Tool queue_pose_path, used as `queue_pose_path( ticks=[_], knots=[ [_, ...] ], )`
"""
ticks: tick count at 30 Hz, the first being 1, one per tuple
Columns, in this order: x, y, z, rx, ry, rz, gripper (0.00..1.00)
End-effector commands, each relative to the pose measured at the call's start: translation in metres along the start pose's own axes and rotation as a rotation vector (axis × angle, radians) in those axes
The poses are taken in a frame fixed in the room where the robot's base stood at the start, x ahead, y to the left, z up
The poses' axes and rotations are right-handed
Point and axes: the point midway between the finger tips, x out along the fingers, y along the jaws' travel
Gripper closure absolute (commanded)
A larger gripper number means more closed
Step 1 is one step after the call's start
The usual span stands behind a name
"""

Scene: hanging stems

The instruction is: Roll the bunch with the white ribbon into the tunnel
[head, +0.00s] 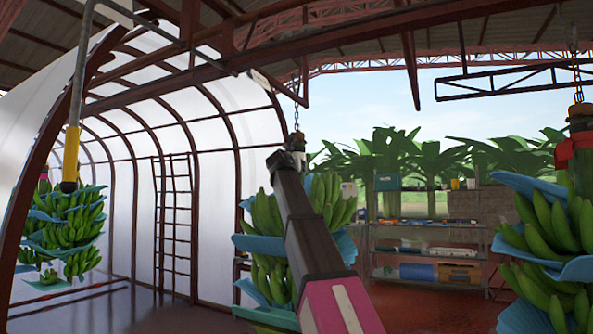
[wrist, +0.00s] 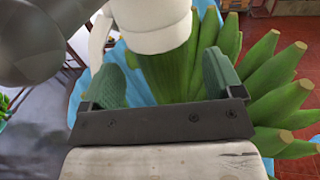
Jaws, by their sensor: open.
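The bunch with the white ribbon (head: 268,215) hangs in the middle of the head view from a chain, with blue sheets between its green hands of bananas. Its white ribbon (wrist: 150,25) is wrapped around the top of the stem in the wrist view. My gripper (wrist: 162,70) is open, with one green-padded finger on each side of the green stem, just below the ribbon. I cannot tell whether the pads touch it. In the head view my arm hides part of the bunch. The tunnel (head: 215,120), with pale walls and dark red hoops, stands at the left.
A bunch with a red ribbon (head: 540,240) hangs at the right. Another bunch (head: 62,235) hangs at the far left, behind a grey pole with a yellow sleeve (head: 72,150). A ladder (head: 174,225) stands by the tunnel wall. Shelves (head: 425,250) stand behind.

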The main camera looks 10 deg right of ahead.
Motion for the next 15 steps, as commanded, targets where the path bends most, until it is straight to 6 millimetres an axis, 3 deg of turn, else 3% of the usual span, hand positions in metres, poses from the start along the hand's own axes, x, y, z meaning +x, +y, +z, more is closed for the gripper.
queue_pose_path(
  ticks=[1, 6, 15],
  knots=[
    [0.013, 0.001, 0.002, 0.000, 0.000, -0.001, 0.14],
    [0.036, 0.001, 0.001, 0.000, 0.001, 0.000, 0.14],
    [0.042, 0.000, 0.000, 0.001, 0.000, 0.001, 0.14]
  ],
)
